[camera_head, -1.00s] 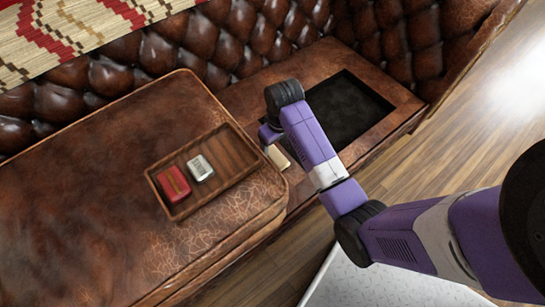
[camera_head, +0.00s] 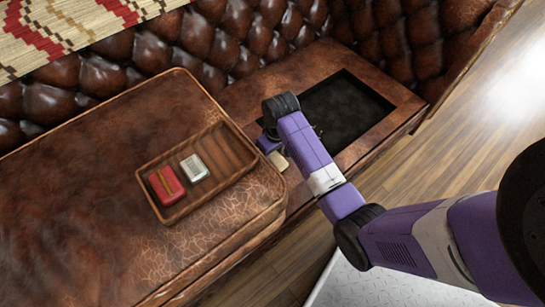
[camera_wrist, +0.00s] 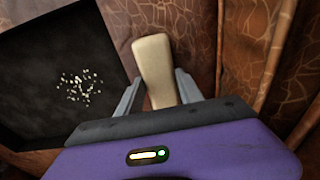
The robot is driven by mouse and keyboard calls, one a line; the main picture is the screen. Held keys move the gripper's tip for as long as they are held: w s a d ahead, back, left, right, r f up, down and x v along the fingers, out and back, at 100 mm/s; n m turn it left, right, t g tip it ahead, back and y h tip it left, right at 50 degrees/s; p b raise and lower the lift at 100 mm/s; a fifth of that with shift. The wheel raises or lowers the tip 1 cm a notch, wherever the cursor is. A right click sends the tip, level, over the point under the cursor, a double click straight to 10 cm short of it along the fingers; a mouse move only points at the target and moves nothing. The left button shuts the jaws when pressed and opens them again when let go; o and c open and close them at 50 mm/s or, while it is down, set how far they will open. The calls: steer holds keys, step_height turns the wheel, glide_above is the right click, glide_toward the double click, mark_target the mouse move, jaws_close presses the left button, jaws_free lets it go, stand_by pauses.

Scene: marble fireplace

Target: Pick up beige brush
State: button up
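The beige brush (camera_wrist: 155,62) shows in the wrist view as a pale, smooth, rounded bar on brown leather, beside a black panel. Its near end lies between the fingers of my gripper (camera_wrist: 159,82), which stand apart on both sides of it. I cannot tell whether either finger touches it. In the head view, part of the brush (camera_head: 278,160) shows beside my gripper (camera_head: 268,143), on the seat between the raised leather block and the black panel. My wrist hides the rest of it there.
A wooden tray (camera_head: 230,165) on the raised leather block (camera_head: 90,200) holds a red item (camera_head: 165,186) and a white item (camera_head: 194,167). The black panel (camera_head: 350,105) is set in the seat to the right. A tufted leather backrest (camera_head: 215,45) stands behind.

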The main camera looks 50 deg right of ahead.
mark_target(273, 155)
jaws_close()
steer(key=shift+r, duration=0.1)
step_height(273, 155, up, 20)
steer(key=p, duration=0.8)
